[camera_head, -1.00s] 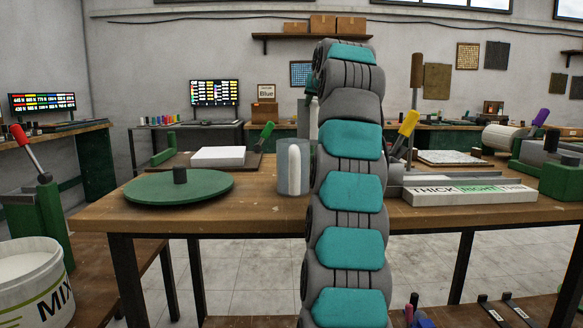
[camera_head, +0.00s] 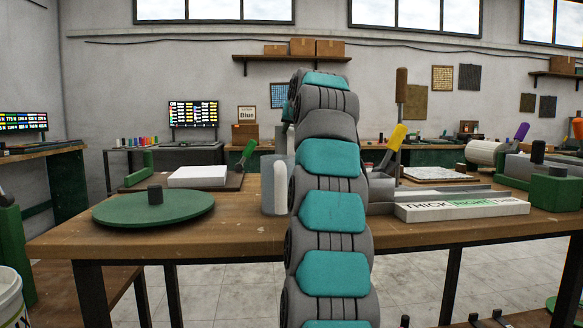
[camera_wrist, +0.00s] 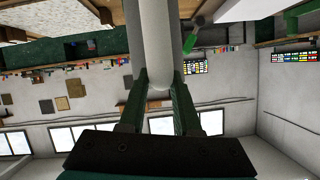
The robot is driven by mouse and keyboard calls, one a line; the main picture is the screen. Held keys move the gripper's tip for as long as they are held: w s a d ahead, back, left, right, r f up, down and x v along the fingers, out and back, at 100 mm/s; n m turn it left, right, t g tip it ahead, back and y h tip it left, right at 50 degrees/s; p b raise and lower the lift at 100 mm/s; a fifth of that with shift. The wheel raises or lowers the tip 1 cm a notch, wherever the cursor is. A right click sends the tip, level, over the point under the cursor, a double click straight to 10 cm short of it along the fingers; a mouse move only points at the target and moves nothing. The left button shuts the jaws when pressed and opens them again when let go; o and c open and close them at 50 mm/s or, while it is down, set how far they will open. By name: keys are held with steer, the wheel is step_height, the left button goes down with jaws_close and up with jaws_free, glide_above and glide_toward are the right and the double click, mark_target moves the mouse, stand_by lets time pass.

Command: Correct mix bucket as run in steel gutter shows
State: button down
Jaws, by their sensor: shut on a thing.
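The white mix bucket (camera_head: 10,300) is cut off at the lower left of the head view; its contents are not visible there. The steel gutter (camera_head: 440,189) lies on the bench, right of my arm, behind a board (camera_head: 462,210) marked THICK, RIGHT and a partly hidden third word. In the wrist view my gripper (camera_wrist: 160,82) is shut on a pale rounded cylinder (camera_wrist: 155,35). In the head view my arm hides the gripper. A grey jug (camera_head: 268,190) with a pale upright bar stands beside the arm, partly covered; I cannot tell if the gripped cylinder belongs to it.
The wooden bench (camera_head: 240,240) carries a green round turntable (camera_head: 155,208) at left, a white slab (camera_head: 198,176), and a yellow-handled tool (camera_head: 397,137) near the gutter. A green block (camera_head: 556,190) stands at right. The bench front is mostly clear.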

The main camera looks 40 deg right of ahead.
steer(key=shift+s+f+b, duration=0.1)
steer(key=shift+f+b, duration=0.3)
steer(key=shift+f, duration=2.9)
steer(key=c, duration=0.7)
jaws_free()
steer(key=shift+o, duration=0.5)
steer(key=shift+f, duration=0.1)
steer(key=b+v, duration=0.1)
steer(key=v, duration=0.7)
